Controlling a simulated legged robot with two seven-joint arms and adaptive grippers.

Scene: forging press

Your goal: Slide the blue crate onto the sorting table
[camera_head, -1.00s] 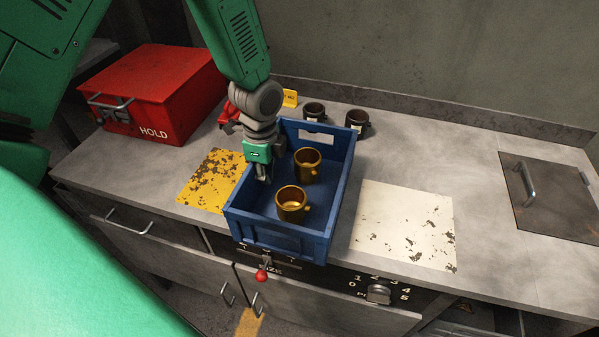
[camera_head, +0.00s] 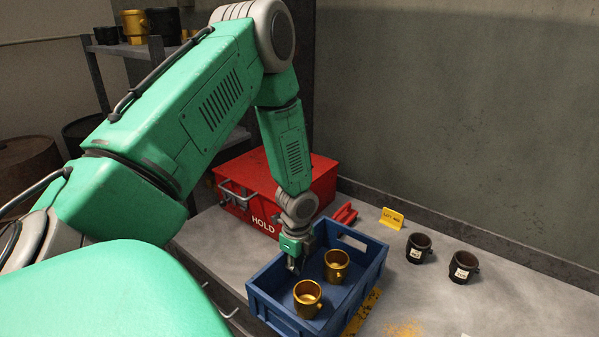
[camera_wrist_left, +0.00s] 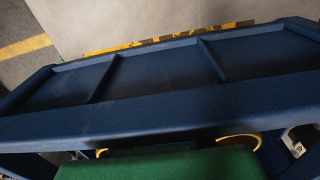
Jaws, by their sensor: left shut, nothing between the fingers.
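The blue crate (camera_head: 363,270) stands on the grey worktop (camera_head: 460,310), beside the red box. It holds two brass-coloured mugs, a nearer one (camera_head: 307,299) and a farther one (camera_head: 337,266). My left gripper (camera_head: 293,268) is shut and points down at the crate's left side, with nothing between its fingers. I cannot tell whether it touches the wall. The crate's blue wall (camera_wrist_left: 150,75) fills much of the left wrist view, with parts of the mug rims below it. Which surface is the sorting table is not clear. My right gripper is not in view.
The red HOLD box (camera_head: 323,180) stands close behind and left of the crate. A small red object (camera_head: 345,213), a yellow tag (camera_head: 392,218) and two dark mugs (camera_head: 418,248) (camera_head: 463,267) stand near the wall. A worn yellow patch (camera_head: 362,312) lies right of the crate.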

